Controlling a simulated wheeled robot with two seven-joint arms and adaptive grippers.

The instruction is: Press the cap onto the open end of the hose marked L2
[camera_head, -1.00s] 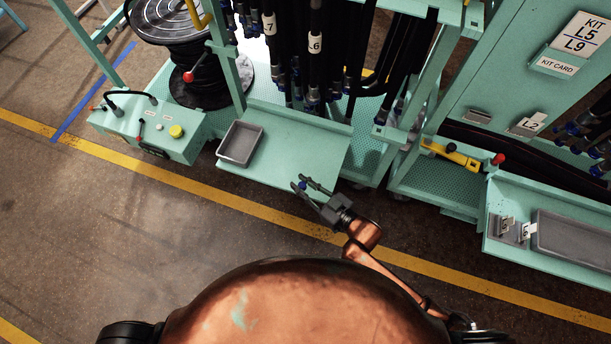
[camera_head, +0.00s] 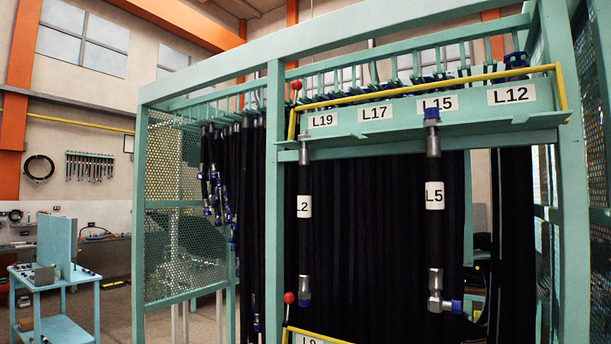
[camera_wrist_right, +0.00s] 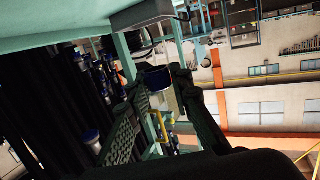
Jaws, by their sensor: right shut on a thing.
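The hose marked L2 (camera_head: 304,240) hangs upright from the front rail of the rack in the head view. The distance between the cap and the L2 end cannot be told. My left gripper is in neither view.
A hose marked L5 (camera_head: 434,230) hangs right of L2, with a blue-capped elbow at its bottom. A red-knobbed yellow bar (camera_head: 318,334) is below L2. Dark hoses fill the rack behind. A grey tray (camera_wrist_right: 145,14) shows at the top of the wrist view.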

